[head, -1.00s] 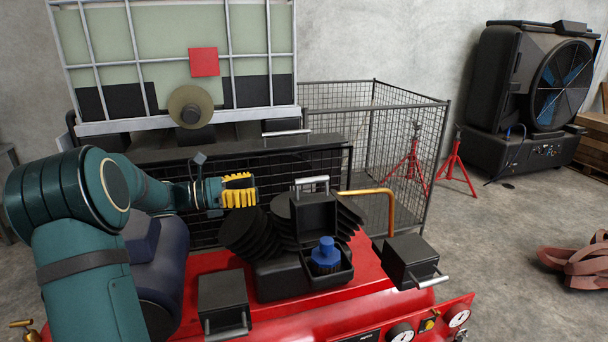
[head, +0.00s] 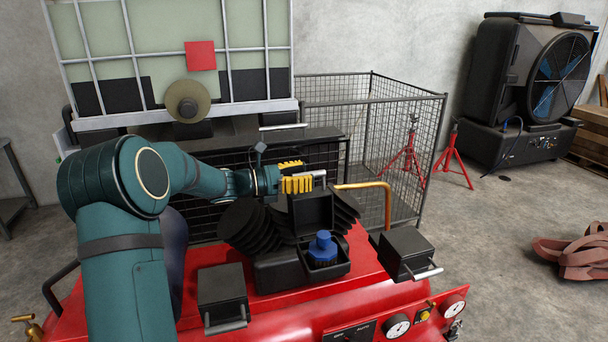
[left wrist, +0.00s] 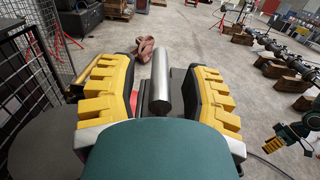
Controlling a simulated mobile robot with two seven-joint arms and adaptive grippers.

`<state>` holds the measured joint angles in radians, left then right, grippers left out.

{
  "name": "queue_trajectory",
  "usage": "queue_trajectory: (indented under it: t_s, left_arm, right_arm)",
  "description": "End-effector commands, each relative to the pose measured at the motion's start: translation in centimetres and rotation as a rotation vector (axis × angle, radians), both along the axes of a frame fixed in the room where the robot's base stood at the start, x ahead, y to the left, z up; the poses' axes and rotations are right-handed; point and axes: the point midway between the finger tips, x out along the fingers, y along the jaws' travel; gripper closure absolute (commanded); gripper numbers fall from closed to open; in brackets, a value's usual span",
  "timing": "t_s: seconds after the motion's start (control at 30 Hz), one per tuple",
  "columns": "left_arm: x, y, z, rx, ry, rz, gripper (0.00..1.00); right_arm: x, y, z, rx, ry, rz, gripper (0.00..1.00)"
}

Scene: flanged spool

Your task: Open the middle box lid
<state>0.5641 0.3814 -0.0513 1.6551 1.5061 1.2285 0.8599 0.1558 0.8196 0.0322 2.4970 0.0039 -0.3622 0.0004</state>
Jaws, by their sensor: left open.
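The middle box (head: 281,273) is a black box on the red machine. Its black lid (head: 312,209) stands raised at the back. The handle's end also shows in the head view (head: 320,175). A teal arm end at the right of the left wrist view looks like my right gripper (left wrist: 272,146); its jaws are too small to read.
Closed black boxes with handles stand to the left (head: 222,286) and right (head: 404,253). Black bellows (head: 250,228) flank the middle box. An orange-brown pipe (head: 370,186) rises close to the right. A wire cage (head: 400,150) stands behind.

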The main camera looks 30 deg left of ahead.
Motion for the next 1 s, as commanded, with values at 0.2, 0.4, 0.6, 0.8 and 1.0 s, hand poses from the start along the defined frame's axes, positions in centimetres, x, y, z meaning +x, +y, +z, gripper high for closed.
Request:
queue_trajectory:
  t_s: [0.2, 0.4, 0.6, 0.8, 1.0]
  left_arm:
    - [0.2, -0.2, 0.0, 0.001, -0.001, 0.000, 0.52]
    - [0.2, -0.2, 0.0, 0.001, -0.001, 0.000, 0.81]
    - [0.2, -0.2, 0.0, 0.000, -0.001, 0.000, 1.00]
    - [0.2, -0.2, 0.1, 0.000, -0.003, 0.000, 1.00]
    - [-0.3, -0.7, 0.3, 0.033, -0.034, 0.000, 1.00]
  right_arm:
    - [0.0, 0.0, 0.0, 0.000, 0.000, 0.000, 0.28]
    - [0.0, 0.0, 0.0, 0.000, 0.000, 0.000, 0.28]
    - [0.0, 0.0, 0.0, 0.000, 0.000, 0.000, 0.28]
    - [0.0, 0.0, 0.0, 0.000, 0.000, 0.000, 0.28]
    - [0.0, 0.1, -1.1, -0.001, 0.000, 0.000, 0.28]
